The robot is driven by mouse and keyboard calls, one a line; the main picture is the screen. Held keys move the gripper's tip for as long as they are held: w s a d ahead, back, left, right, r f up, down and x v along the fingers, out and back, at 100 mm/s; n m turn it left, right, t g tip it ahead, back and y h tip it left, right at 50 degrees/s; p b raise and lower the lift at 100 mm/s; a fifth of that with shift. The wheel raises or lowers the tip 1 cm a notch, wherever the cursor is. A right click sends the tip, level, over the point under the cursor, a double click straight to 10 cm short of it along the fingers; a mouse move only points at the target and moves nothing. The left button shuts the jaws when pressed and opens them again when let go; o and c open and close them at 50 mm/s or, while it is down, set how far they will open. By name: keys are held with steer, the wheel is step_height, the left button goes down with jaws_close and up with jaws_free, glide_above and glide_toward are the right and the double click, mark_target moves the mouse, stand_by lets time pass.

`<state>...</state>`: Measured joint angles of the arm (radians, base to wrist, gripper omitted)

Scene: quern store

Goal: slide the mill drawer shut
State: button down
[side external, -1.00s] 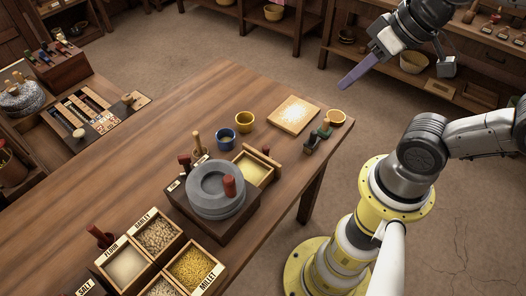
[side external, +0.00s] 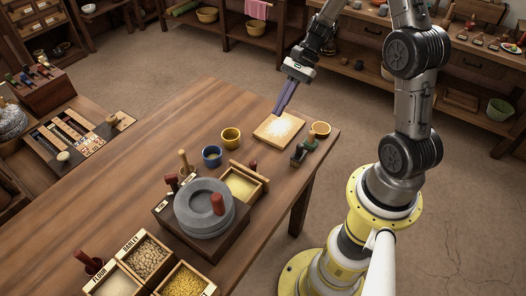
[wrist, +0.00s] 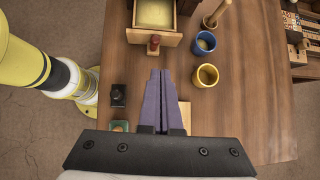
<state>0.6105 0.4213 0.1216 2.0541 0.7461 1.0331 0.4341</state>
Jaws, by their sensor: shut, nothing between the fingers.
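The mill (side external: 205,208) is a grey round stone with a red handle on a dark wooden base. Its pale wooden drawer (side external: 261,178) stands out of the base, open, with yellow meal inside. In the wrist view the drawer (wrist: 137,37) is at the top, with a red-brown knob (wrist: 153,43) on its front. My gripper (side external: 279,111) has long purple fingers, shut and empty. It points down near the pale square board, beyond the drawer's front and apart from it. In the wrist view my gripper (wrist: 160,73) points towards the drawer front, with the knob just past the fingertips.
A blue cup (side external: 211,158) and a yellow cup (side external: 231,138) stand beside the drawer. Grain boxes (side external: 151,245) stand in front of the mill.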

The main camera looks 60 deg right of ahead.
steer(key=shift+m+y, duration=0.4)
steer(key=shift+m, duration=0.3)
steer(key=a+f, duration=0.1)
steer(key=f, duration=0.2)
steer(key=a+f, duration=0.1)
steer(key=f, duration=0.3)
steer(key=a+f, duration=0.2)
steer(key=f, duration=0.1)
steer(key=shift+s+f, duration=0.2)
steer(key=shift+s, duration=0.15)
steer(key=a, duration=0.3)
steer(key=shift+w+a+f, duration=0.15)
steer(key=shift+w+f, duration=0.1)
steer(key=shift+f, duration=0.05)
steer(key=shift+w+a, duration=0.1)
steer(key=shift+a, duration=0.4)
glide_above(243, 192)
